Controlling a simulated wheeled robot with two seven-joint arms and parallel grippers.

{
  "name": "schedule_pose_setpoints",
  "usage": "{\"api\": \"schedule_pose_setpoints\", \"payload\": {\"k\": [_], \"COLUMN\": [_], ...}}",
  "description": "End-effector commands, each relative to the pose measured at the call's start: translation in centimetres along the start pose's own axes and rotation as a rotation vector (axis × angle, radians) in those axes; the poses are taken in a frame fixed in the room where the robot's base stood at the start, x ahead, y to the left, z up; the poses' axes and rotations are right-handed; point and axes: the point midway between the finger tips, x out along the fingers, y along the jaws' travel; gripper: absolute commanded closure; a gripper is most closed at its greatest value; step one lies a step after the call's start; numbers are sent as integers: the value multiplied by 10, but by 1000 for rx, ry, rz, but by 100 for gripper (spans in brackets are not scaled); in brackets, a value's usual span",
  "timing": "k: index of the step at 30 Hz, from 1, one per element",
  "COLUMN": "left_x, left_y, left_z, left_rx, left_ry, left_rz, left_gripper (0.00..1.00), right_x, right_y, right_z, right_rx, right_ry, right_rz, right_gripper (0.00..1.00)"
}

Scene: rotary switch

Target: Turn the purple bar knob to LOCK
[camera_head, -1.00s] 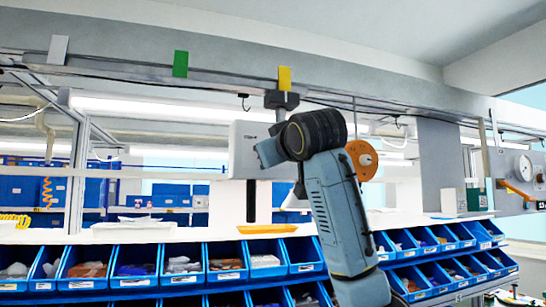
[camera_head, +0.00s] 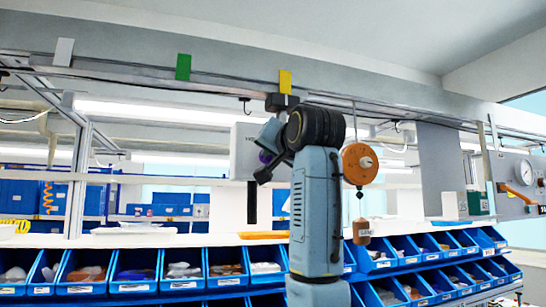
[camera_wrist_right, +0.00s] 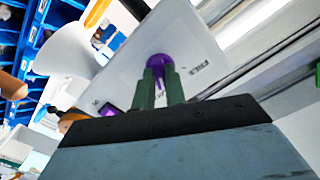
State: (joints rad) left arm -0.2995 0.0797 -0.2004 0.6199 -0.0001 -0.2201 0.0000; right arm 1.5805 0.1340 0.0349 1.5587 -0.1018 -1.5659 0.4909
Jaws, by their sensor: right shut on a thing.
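The purple bar knob (camera_wrist_right: 159,62) sits on a pale panel (camera_wrist_right: 178,40) in the right wrist view. My right gripper (camera_wrist_right: 159,75) has its two green fingers closed on the knob. Part of the panel lettering shows near the knob, but I cannot read the LOCK mark. In the head view the white panel box (camera_head: 243,150) hangs behind my right gripper (camera_head: 262,167), and a little purple of the knob (camera_head: 265,157) shows between the fingers. My left gripper is not in view.
An orange disc (camera_head: 360,163) with a hanging weight (camera_head: 361,228) is just right of my right arm. A rail (camera_head: 200,78) runs above. Blue bins (camera_head: 135,270) with small parts line the bench below. A gauge board (camera_head: 518,175) stands at the far right.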

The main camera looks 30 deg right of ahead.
Motion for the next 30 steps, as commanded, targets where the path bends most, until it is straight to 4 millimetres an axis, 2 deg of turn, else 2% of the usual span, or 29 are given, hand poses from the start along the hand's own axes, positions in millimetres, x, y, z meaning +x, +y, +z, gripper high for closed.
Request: {"api": "schedule_pose_setpoints", "payload": {"k": [12,30], "left_x": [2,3], "left_y": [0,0], "left_z": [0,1], "left_rx": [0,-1], "left_ry": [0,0], "left_rz": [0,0], "left_gripper": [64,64], "right_x": [0,-1], "right_y": [-1,-1], "right_z": [-1,-2], "right_rx": [229,277], "right_ry": [3,5], "right_rz": [-2,-2], "right_gripper": [100,100]}}
